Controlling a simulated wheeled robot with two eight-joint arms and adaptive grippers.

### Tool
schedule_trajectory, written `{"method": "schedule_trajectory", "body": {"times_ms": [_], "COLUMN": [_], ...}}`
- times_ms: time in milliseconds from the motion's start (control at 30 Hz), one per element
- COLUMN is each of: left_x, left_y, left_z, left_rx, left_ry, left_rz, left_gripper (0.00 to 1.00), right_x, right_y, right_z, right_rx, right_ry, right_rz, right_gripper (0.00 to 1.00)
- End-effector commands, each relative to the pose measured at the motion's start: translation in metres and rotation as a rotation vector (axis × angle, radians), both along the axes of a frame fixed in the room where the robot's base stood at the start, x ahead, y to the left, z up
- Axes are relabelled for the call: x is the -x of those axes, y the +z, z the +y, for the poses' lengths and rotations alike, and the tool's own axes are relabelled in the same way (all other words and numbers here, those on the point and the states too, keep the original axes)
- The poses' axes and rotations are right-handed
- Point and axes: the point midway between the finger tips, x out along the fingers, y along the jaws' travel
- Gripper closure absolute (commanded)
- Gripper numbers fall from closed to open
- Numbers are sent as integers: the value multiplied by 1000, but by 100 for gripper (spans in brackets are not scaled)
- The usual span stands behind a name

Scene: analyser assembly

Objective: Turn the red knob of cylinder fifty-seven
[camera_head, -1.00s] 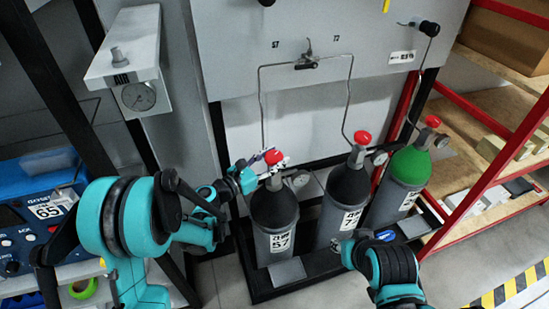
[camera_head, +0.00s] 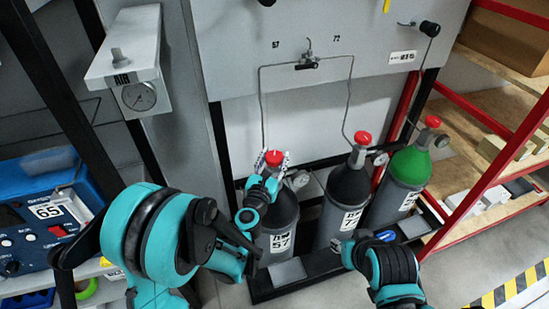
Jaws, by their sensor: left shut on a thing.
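Cylinder fifty-seven (camera_head: 284,244) is grey with a dark top and a white label reading 57. It stands upright at the left of the row. Its red knob (camera_head: 274,157) is on top. My left gripper (camera_head: 273,159) comes in from the front left, with one finger on each side of the knob, shut on it. The gripper and wrist hide part of the cylinder's shoulder. My right arm enters at the lower right, in front of the middle cylinder; its gripper (camera_head: 345,250) is small and its fingers are unclear.
A second dark cylinder (camera_head: 349,187) with a red knob and a green-topped cylinder (camera_head: 410,165) stand to the right on the black rack. Thin pipes run up to the wall panel (camera_head: 320,40). A red-framed shelf (camera_head: 480,180) is at the right, a blue device (camera_head: 50,215) at the left.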

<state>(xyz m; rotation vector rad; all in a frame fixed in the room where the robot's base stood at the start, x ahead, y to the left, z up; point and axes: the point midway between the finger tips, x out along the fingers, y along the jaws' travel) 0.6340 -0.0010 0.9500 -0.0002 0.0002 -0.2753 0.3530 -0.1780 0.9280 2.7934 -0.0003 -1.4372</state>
Motion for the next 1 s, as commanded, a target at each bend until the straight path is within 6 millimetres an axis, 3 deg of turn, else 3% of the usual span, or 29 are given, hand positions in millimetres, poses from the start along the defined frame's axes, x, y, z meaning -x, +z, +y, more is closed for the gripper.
{"method": "schedule_trajectory", "body": {"times_ms": [600,1000], "left_x": [0,-1], "left_y": [0,0], "left_z": [-2,1], "left_rx": [0,0], "left_ry": [517,663], "left_rz": [0,0], "left_gripper": [81,81], "right_x": [0,0], "right_y": [0,0], "right_z": [0,0], "right_rx": [0,0], "right_ry": [0,0], "right_rz": [0,0], "right_gripper": [66,66]}}
